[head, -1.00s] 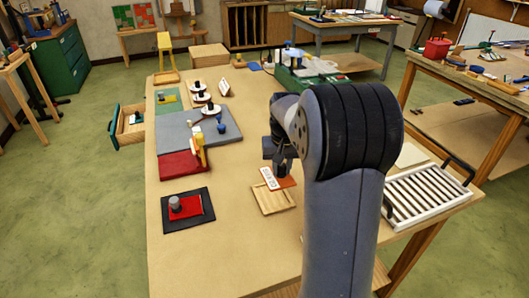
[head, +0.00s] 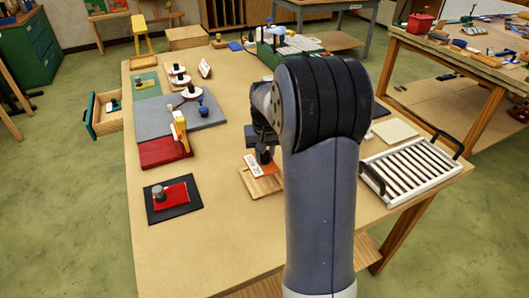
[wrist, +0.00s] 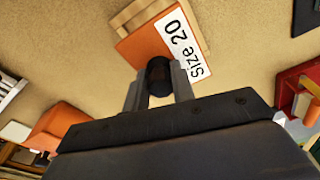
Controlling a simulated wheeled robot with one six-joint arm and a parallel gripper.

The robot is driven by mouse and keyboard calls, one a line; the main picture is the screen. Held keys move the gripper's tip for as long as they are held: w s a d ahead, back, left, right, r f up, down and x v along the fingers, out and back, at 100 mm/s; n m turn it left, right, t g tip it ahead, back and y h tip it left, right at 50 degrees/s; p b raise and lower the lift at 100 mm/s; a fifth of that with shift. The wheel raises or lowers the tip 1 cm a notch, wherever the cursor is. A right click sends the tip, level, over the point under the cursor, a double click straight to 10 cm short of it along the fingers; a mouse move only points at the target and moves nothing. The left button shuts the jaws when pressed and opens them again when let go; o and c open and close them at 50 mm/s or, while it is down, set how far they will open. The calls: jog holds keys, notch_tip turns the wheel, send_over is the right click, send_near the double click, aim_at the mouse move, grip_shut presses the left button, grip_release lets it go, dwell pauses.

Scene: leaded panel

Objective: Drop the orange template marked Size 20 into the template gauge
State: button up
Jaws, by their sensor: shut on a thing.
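An orange template (head: 269,168) with a white label is held by its dark knob in my gripper (head: 263,152). In the wrist view the orange template (wrist: 143,46) shows its label reading "Size 20", and the knob (wrist: 158,72) sits between the shut fingers. A shallow wooden tray (head: 265,190), which looks like the template gauge, lies on the table just below and in front of the template. The template overlaps the tray's far part in view; I cannot tell whether they touch. A wooden edge (wrist: 138,12) shows beside the template in the wrist view.
A black frame (head: 154,211) with a red knobbed plate lies to the left. A red block (head: 160,153) and grey mat (head: 208,113) lie beyond it. A white slatted rack (head: 408,172) stands at the right. The table (head: 200,250) is clear in front.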

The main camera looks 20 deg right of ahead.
aim_at(265, 162)
jog(key=shift+f+b, duration=1.3)
jog(key=shift+f, duration=0.9)
jog(key=shift+f+b, duration=0.4)
jog(key=shift+f, duration=0.6)
jog(key=o, duration=1)
jog(key=shift+r, duration=0.1)
jog(key=r, duration=0.3)
jog(key=s+r, duration=0.1)
jog(key=r, duration=0.6)
jog(key=shift+s+a+r, duration=0.15)
jog(key=shift+r, duration=0.15)
